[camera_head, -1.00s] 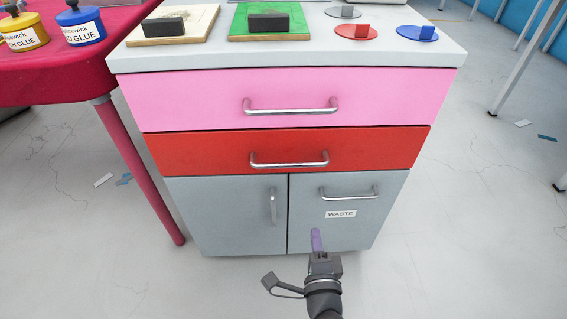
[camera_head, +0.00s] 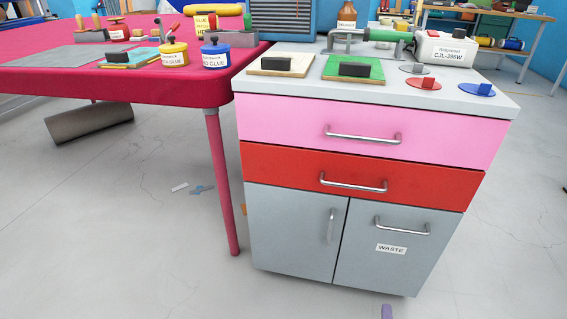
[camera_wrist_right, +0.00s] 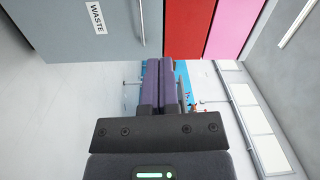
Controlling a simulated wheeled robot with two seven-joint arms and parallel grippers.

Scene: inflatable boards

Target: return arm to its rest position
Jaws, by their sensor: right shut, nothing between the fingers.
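My right gripper (camera_head: 387,311) barely shows at the bottom edge of the head view, as a purple fingertip below the cabinet's WASTE door. The rest of the arm is out of that picture. In the right wrist view its two purple fingers (camera_wrist_right: 159,84) are pressed together with nothing between them. The fingers are apart from the cabinet (camera_wrist_right: 84,28), which appears sideways along the top of that view. My left gripper is not in view.
The grey cabinet (camera_head: 295,222) has a pink drawer (camera_head: 290,128), a red drawer (camera_head: 280,165) and a WASTE door (camera_head: 380,272), all shut. A crimson table (camera_head: 150,88) stands to its left. The floor (camera_head: 120,250) in front is clear.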

